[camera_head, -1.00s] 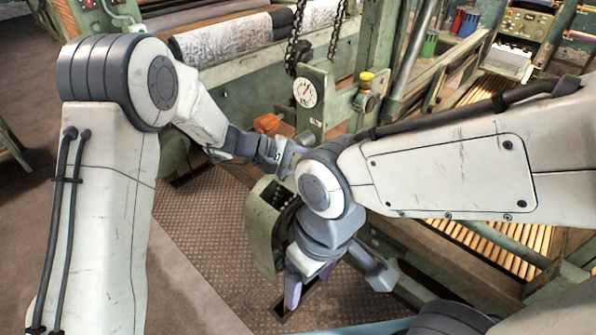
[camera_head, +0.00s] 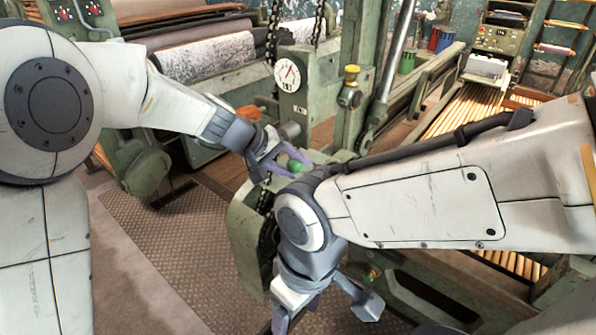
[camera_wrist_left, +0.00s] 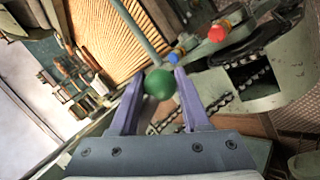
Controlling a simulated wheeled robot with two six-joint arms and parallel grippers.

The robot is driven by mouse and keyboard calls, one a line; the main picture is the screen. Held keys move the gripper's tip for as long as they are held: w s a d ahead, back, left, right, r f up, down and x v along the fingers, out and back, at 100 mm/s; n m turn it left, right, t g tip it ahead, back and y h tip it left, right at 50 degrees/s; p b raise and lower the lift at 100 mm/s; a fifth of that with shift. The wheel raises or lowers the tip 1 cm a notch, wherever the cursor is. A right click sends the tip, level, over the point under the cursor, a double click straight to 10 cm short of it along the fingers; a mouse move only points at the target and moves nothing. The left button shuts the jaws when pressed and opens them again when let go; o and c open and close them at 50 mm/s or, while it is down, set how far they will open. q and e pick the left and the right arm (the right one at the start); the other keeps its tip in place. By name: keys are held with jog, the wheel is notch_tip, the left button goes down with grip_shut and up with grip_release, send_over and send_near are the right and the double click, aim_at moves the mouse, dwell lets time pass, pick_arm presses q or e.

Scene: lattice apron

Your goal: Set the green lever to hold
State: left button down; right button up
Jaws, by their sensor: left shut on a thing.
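The green lever's round knob (camera_wrist_left: 159,84) sits between the fingertips of my left gripper (camera_wrist_left: 156,76) in the left wrist view. A grey-green rod (camera_wrist_left: 138,30) runs up and left from behind the knob. In the head view the green knob (camera_head: 295,166) shows at the fingers of my left gripper (camera_head: 284,162), above the green machine housing. My left gripper is shut on the knob. No hold marking is readable.
A blue knob (camera_wrist_left: 177,54) and a red knob (camera_wrist_left: 218,33) stand close beyond the green one. The housing (camera_head: 245,225) carries a chain. A dial gauge (camera_head: 288,75) and a yellow-capped fitting (camera_head: 351,75) stand behind. My right forearm crosses the view just right of the knob.

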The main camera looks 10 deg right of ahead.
pick_arm(q)
jog(key=shift+w+a, duration=0.15)
dwell(0.4)
jog(key=shift+c, duration=1.9)
grip_release()
jog(key=v, duration=1)
jog(key=shift+r, duration=0.25)
